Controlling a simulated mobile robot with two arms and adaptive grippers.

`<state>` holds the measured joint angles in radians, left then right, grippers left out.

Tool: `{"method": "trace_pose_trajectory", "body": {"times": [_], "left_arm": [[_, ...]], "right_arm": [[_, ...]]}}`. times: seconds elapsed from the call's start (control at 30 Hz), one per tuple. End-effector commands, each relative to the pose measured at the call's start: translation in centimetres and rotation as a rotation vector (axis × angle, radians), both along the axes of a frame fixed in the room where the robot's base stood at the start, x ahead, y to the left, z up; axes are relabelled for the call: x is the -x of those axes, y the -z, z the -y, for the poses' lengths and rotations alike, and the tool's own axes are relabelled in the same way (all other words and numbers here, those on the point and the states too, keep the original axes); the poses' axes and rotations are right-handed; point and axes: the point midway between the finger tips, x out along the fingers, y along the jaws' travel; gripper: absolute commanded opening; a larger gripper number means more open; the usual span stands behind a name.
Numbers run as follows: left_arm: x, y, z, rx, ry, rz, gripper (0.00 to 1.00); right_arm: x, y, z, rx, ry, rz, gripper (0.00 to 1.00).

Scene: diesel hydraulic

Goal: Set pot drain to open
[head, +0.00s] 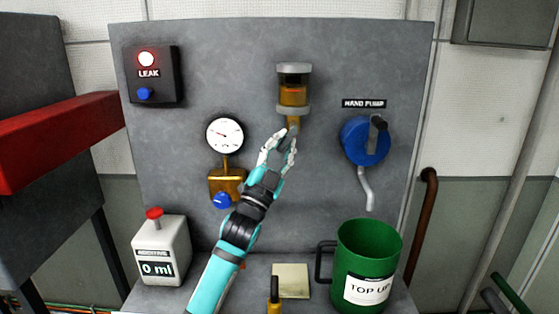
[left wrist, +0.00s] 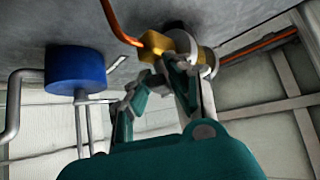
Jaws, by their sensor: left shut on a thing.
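The pot (head: 293,92) is a clear bowl of amber fluid with grey ends, mounted on the grey panel. Its brass drain (head: 293,121) hangs below it. A brass body also shows in the left wrist view (left wrist: 180,43), close to the fingertips. My left gripper (head: 285,139) reaches up from below and is shut on the pot drain at its lower end. The fingers also show in the left wrist view (left wrist: 158,76). They partly hide the drain, so its handle position cannot be told. My right gripper is not in view.
A gauge (head: 225,134) above a brass block with a blue knob (head: 222,200) is left of my gripper. The blue hand pump (head: 364,141) is to the right. A green jug (head: 366,255), white additive bottle (head: 160,250) and pale pad (head: 291,281) stand below.

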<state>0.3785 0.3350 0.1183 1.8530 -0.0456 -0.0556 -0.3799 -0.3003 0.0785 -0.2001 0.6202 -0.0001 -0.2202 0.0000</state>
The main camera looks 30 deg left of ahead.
Motion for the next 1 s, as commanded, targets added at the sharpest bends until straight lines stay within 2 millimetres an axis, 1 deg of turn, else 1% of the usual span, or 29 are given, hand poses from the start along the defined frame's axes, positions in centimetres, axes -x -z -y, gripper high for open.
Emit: {"method": "trace_pose_trajectory", "body": {"times": [0.03, 0.1, 0.4, 0.7, 1.0], "left_arm": [[-0.2, 0.9, 0.3, 0.046, 0.003, 0.023, 0.00], [-0.3, 1.0, 0.5, 0.099, 0.004, 0.054, 0.00], [-0.8, 1.1, 1.2, 0.276, 0.003, 0.163, 0.00], [-1.0, 0.9, 1.5, 0.362, 0.001, 0.217, 0.00], [-1.0, 0.9, 1.5, 0.380, 0.000, 0.228, 0.00]], "right_arm": [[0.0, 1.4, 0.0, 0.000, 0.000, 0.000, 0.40], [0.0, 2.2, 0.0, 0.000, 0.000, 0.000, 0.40], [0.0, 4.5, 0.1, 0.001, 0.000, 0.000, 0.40], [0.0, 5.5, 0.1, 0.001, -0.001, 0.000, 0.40], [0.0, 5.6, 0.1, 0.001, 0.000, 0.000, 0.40]]}}
